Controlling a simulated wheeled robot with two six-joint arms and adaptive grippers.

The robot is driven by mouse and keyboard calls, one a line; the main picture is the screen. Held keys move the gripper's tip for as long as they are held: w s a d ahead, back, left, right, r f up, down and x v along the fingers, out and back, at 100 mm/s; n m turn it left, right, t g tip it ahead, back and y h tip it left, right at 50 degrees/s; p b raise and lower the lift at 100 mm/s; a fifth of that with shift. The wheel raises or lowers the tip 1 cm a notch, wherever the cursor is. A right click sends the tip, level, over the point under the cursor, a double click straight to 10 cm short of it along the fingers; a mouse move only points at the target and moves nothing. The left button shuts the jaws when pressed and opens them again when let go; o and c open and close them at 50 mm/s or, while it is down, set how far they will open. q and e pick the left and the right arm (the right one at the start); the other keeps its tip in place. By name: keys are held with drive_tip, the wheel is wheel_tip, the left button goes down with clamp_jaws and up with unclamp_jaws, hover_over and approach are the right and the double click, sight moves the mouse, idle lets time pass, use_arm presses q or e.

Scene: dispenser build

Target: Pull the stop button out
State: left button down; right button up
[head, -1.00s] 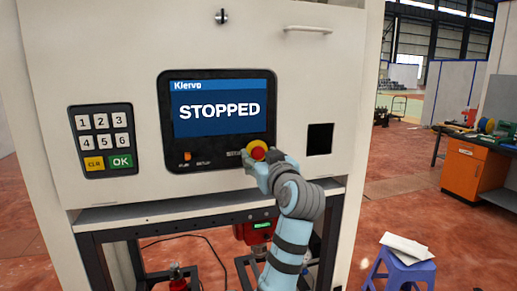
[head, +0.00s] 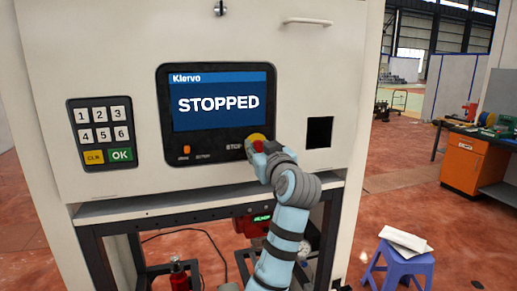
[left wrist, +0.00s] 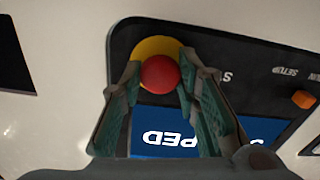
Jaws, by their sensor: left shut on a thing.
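The stop button is a red knob on a yellow round collar at the lower right of the dark display panel (head: 216,150). In the head view the yellow collar (head: 257,138) shows above my gripper, and most of the knob is hidden. In the left wrist view the red knob (left wrist: 160,73) sits between my fingertips, with the yellow collar (left wrist: 154,45) behind it. My left gripper (head: 259,149) is shut on the knob, one finger on each side. I cannot tell how far out the knob stands. The screen (head: 218,102) reads STOPPED. My right gripper is not in view.
A keypad (head: 101,133) is left of the display, and a dark square opening (head: 319,132) is to the right of the button. An orange indicator (head: 187,149) is at the panel's lower left. A blue stool (head: 402,266) stands on the floor at the right.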

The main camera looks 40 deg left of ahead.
use_arm(q)
drive_tip(key=shift+s+d+f, duration=0.1)
drive_tip(key=shift+d, duration=0.1)
drive_tip(key=c, duration=1.2)
unclamp_jaws()
drive_tip(key=shift+d, duration=0.1)
